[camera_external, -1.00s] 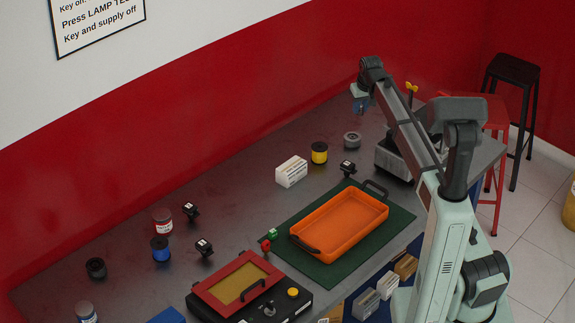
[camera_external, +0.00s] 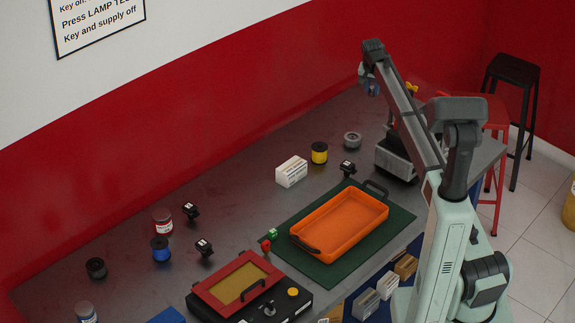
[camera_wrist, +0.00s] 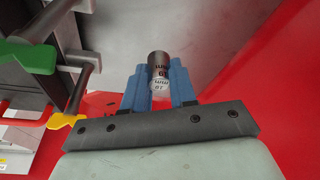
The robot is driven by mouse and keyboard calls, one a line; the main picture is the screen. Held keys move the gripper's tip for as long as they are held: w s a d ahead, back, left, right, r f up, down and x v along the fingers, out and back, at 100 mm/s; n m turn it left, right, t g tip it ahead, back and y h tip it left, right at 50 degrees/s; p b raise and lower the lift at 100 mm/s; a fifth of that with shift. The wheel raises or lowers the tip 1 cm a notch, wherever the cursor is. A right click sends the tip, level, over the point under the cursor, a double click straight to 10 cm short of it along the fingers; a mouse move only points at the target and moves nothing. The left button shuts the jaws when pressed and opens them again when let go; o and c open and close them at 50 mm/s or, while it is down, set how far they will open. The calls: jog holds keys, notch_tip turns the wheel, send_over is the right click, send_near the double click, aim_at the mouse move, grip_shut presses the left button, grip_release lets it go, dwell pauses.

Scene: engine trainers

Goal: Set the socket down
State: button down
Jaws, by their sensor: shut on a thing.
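The socket (camera_wrist: 158,68) is a small cylinder, dark at its far end and silvery nearer me, with size markings on its side. In the wrist view it sits between the two blue fingers of my gripper (camera_wrist: 159,87), which are shut on it. In the external view my gripper (camera_external: 371,86) is held up in the air above the far right part of the grey bench (camera_external: 240,175). The socket cannot be told apart from the fingers there.
A grey machine (camera_external: 394,160) stands at the bench's right end. Levers with green (camera_wrist: 28,54) and yellow (camera_wrist: 66,121) handles show left of my gripper. An orange tray (camera_external: 340,223) lies on a green mat (camera_external: 400,218). A white box (camera_external: 291,172) and yellow spool (camera_external: 319,152) stand behind it.

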aim_at(369, 131)
notch_tip(369, 131, down, 16)
jog(key=shift+f, duration=0.1)
dwell(0.5)
jog(key=c, duration=0.9)
grip_release()
jog(key=shift+f, duration=0.1)
jog(key=v, duration=1.2)
